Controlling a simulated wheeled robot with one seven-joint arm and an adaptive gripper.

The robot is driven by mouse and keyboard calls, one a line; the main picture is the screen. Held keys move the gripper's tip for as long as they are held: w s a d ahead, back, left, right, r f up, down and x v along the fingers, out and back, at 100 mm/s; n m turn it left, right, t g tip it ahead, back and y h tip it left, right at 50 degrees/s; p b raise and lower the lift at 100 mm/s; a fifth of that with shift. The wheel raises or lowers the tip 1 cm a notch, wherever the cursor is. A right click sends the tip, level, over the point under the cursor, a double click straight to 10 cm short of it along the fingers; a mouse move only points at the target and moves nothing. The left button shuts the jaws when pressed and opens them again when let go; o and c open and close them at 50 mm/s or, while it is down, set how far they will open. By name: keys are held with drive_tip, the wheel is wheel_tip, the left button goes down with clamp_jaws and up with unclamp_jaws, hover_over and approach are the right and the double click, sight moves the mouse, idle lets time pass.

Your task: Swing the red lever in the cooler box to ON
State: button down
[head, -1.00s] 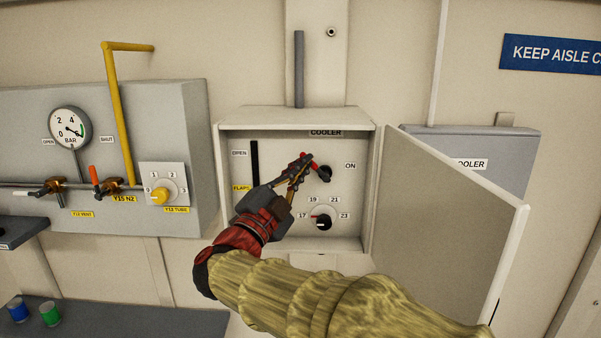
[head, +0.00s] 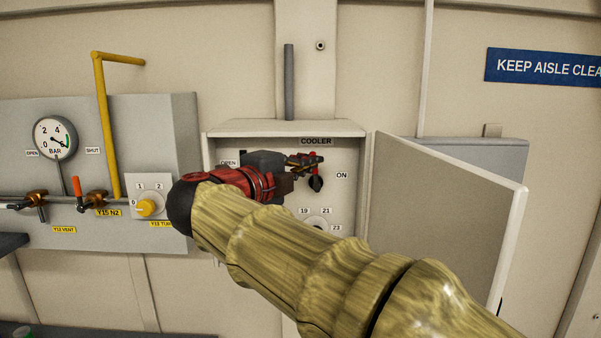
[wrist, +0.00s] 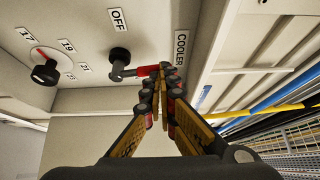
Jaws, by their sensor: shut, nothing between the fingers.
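The open cooler box (head: 210,178) is in the middle of the head view. Its red lever (wrist: 147,71) has a black hub (head: 316,184). The lever points roughly up toward the COOLER label, between the OFF label (wrist: 118,19) and the ON label (head: 341,175). My gripper (head: 312,162) is shut and empty, with its fingertips at the lever's outer end. In the wrist view the fingertips (wrist: 163,78) overlap the red end; I cannot tell whether they press on it. My gripper and forearm hide the box's left side and lower part in the head view.
A numbered black dial (wrist: 45,72) is below the lever, partly hidden in the head view. The box door (head: 450,215) stands open to the right. A gas panel (head: 180,120) with a gauge (head: 55,138) and valves is at left.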

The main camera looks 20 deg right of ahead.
drive_tip(key=d+m+y, duration=0.2)
drive_tip(key=s+d+m+g+y+p, duration=0.1)
drive_tip(key=d+m+y, duration=0.1)
drive_tip(key=m, duration=0.1)
drive_tip(key=shift+s, duration=0.15)
idle(0.3)
drive_tip(key=shift+r+p, duration=0.1)
drive_tip(key=shift+p, duration=0.2)
drive_tip(key=shift+r+p, duration=0.7)
drive_tip(key=v, duration=1.2)
